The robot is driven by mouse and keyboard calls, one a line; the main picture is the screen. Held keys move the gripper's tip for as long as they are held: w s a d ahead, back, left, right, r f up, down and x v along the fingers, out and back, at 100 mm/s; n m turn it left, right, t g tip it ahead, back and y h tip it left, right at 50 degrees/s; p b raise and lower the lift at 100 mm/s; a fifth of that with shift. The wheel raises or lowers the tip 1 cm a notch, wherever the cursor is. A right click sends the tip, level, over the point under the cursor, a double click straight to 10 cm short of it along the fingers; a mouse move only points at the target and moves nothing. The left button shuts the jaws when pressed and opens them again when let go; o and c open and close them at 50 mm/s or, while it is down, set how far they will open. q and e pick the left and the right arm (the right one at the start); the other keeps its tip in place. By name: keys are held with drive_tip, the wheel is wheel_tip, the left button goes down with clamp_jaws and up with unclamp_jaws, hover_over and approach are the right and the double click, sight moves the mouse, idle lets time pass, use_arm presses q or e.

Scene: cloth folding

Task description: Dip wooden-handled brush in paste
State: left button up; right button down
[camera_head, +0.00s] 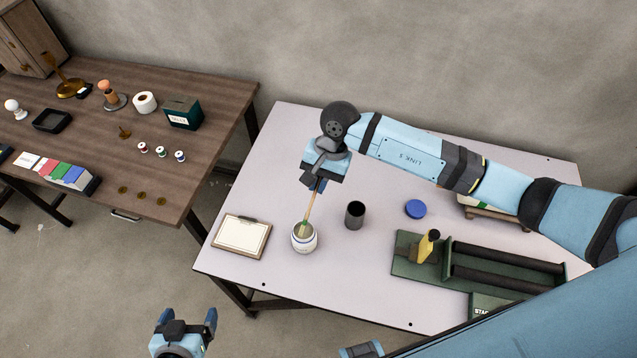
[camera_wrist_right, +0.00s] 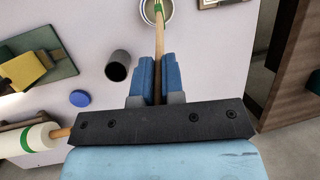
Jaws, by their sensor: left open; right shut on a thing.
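The wooden-handled brush (camera_head: 309,209) hangs from my right gripper (camera_head: 317,184), which is shut on its handle. The brush points down, slightly tilted, with its lower end at the mouth of the white paste jar (camera_head: 304,243). In the right wrist view, the brush handle (camera_wrist_right: 159,50) runs from between the blue fingers (camera_wrist_right: 159,78) up to the jar (camera_wrist_right: 156,8), which is cut by the top edge. The bristle tip is too small to tell how deep it sits. My left gripper (camera_head: 186,325) is open and empty, low in the picture, away from the table.
On the white table (camera_head: 285,130) are a framed board (camera_head: 241,237), a dark cup (camera_head: 354,214), a blue lid (camera_head: 415,208) and a green device with dark rollers (camera_head: 500,267). A wooden table (camera_head: 200,90) with small items stands left. Clear surface lies left of my right gripper.

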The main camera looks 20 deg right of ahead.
drive_tip(key=shift+r+p, duration=0.6)
drive_tip(key=shift+r, duration=2)
